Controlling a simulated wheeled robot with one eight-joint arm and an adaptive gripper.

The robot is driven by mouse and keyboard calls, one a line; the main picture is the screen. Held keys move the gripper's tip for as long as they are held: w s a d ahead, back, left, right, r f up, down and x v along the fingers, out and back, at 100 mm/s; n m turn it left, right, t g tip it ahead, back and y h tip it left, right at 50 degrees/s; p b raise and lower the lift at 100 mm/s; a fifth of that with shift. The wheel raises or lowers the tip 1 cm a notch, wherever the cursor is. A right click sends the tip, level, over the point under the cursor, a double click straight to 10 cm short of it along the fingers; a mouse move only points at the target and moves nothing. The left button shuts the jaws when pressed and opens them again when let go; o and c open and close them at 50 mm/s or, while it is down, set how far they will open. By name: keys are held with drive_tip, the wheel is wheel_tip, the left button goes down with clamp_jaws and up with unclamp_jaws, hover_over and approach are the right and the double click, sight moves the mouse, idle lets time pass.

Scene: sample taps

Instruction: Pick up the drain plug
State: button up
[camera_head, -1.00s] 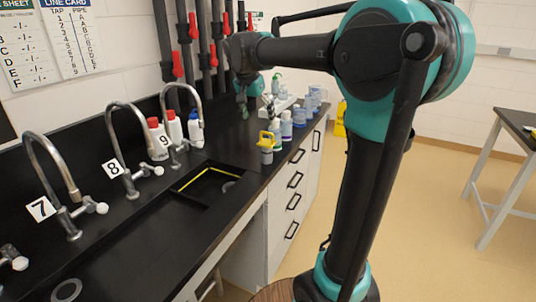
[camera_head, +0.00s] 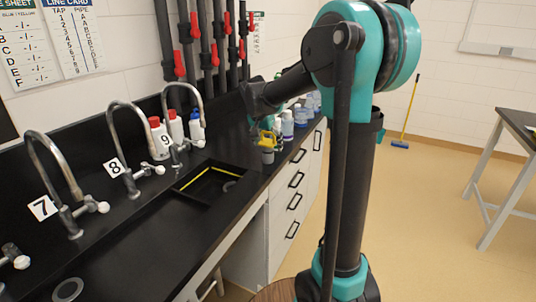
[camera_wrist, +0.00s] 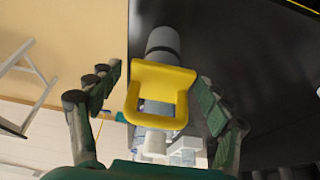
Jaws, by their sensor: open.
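The drain plug is a grey cylinder with a yellow loop handle (camera_head: 267,147). It stands on the black counter just beyond the sink basin, near the front edge. In the wrist view its yellow handle (camera_wrist: 160,72) lies between the two fingers of my gripper (camera_wrist: 158,82), with the grey body behind it. My gripper is open, one finger on each side of the handle, with gaps showing to both. In the head view my gripper is largely hidden behind my arm, close above the plug.
The sink basin (camera_head: 208,184) with a yellow line lies left of the plug. Red- and blue-capped bottles (camera_head: 175,127) stand by the numbered taps behind it. Bottles and jars (camera_head: 288,124) stand close beyond the plug. The floor at the right is open, with a table (camera_head: 515,160).

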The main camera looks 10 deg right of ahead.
drive_tip(key=shift+w+d+f, duration=0.1)
drive_tip(key=shift+w+f, duration=0.05)
drive_tip(key=shift+f, duration=0.25)
drive_tip(key=shift+c, duration=0.2)
drive_tip(key=c, duration=1.4)
drive_tip(key=shift+c, duration=0.2)
drive_tip(key=shift+r, duration=0.15)
